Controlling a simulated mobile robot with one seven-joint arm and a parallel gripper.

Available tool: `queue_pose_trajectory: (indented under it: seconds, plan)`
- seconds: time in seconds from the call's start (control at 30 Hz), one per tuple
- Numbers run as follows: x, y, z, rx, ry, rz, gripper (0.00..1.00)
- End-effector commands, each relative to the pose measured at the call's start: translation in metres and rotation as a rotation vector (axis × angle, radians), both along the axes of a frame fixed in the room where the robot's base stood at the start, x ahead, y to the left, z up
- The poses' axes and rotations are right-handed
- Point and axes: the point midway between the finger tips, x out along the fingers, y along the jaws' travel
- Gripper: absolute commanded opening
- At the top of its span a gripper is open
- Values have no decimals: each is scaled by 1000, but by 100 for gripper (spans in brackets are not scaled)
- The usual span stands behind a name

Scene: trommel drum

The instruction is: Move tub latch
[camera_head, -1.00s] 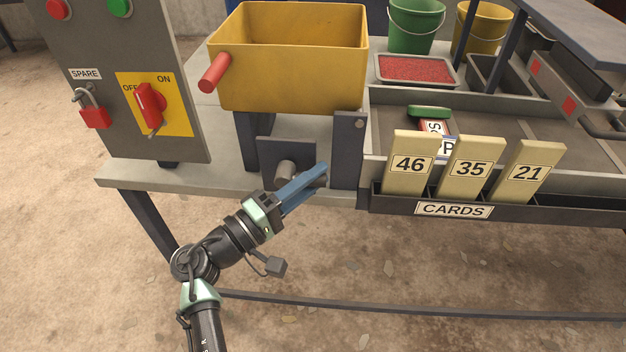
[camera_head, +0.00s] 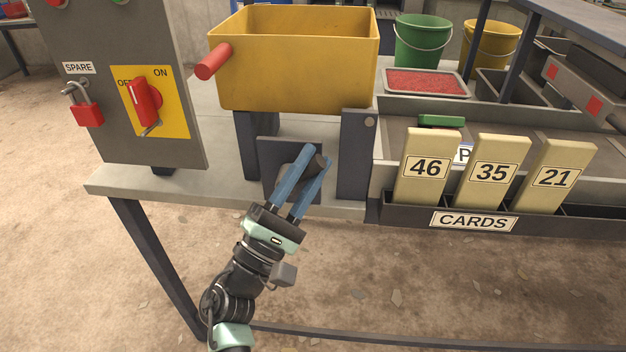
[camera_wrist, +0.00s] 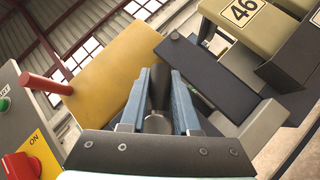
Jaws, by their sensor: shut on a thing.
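The yellow tub (camera_head: 290,75) stands on dark supports on the bench, with a red handle (camera_head: 213,61) sticking out at its left. Below it, a dark plate (camera_head: 270,160) carries the latch, a dark round knob (camera_head: 317,161). My gripper (camera_head: 308,165) has its blue fingers on either side of the knob and is shut on it. In the wrist view the dark latch knob (camera_wrist: 160,84) lies between the two blue fingers, below the yellow tub (camera_wrist: 118,75). The fingers hide part of the latch's shaft.
A control panel (camera_head: 110,110) with a red switch (camera_head: 144,103) and a red padlock (camera_head: 88,114) stands to the left. A card rack (camera_head: 400,212) with upright numbered cards is close on the right. Green and yellow buckets stand behind. The floor in front is open.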

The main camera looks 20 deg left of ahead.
Motion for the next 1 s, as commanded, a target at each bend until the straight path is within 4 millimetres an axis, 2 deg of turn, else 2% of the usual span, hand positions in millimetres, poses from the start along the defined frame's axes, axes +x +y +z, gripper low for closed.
queue_pose_trajectory:
  seconds: [0.67,0.7,0.8,0.83,1.0]
  plan:
    - [-1,3,1,-62,-15,2,0]
    - [-1,3,1,-62,-15,2,37]
    - [-1,3,1,-61,-15,2,55]
    - [-1,3,1,-61,-15,2,60]
    - [-1,2,2,-60,-16,1,60]
